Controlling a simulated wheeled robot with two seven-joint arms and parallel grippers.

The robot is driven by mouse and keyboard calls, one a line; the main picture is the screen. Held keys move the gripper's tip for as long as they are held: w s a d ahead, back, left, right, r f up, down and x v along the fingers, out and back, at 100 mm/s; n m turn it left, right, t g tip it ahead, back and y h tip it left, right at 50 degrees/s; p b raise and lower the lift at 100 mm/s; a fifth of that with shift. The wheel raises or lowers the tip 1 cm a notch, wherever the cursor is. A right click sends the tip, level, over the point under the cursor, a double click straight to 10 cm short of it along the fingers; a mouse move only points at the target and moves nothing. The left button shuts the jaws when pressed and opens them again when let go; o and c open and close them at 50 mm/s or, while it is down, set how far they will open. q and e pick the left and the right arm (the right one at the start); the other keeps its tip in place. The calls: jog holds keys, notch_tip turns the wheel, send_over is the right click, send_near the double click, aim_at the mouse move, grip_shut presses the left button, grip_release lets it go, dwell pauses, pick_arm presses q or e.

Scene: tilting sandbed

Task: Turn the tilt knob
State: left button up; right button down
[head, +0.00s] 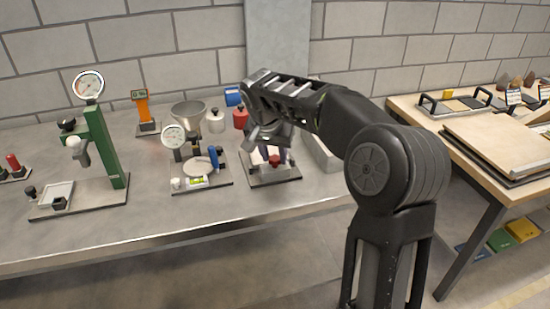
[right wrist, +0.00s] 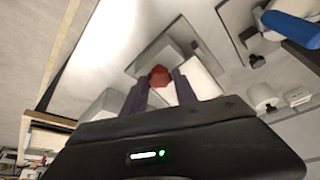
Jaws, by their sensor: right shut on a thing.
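The tilt knob is a small red knob (head: 274,161) on the front of a small pale sandbed device with a dark base plate (head: 272,180), near the front middle of the bench. My right gripper (head: 268,152) reaches down over the device from the right and hides much of it. In the right wrist view the red knob (right wrist: 159,76) sits between the tips of my two dark fingers (right wrist: 160,86), which are shut on it. My left gripper is not in view.
A gauge device with a blue handle (head: 213,156) stands close to the left on the grey bench (head: 130,225). A green gauge stand (head: 105,145) is farther left. A red bottle (head: 240,118) and a metal bowl (head: 188,113) are behind. A wooden table (head: 500,145) stands at right.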

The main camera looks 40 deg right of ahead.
jog(key=m+g, duration=0.1)
jog(key=m, duration=0.3)
jog(key=shift+w+a+h, duration=0.1)
jog(key=shift+h, duration=0.3)
jog(key=shift+g, duration=0.3)
jog(key=c, duration=1)
grip_release()
jog(key=p+v, duration=0.1)
jog(key=v, duration=0.6)
jog(key=shift+r, duration=0.35)
jog(key=shift+a+f, duration=0.1)
jog(key=shift+a, duration=0.1)
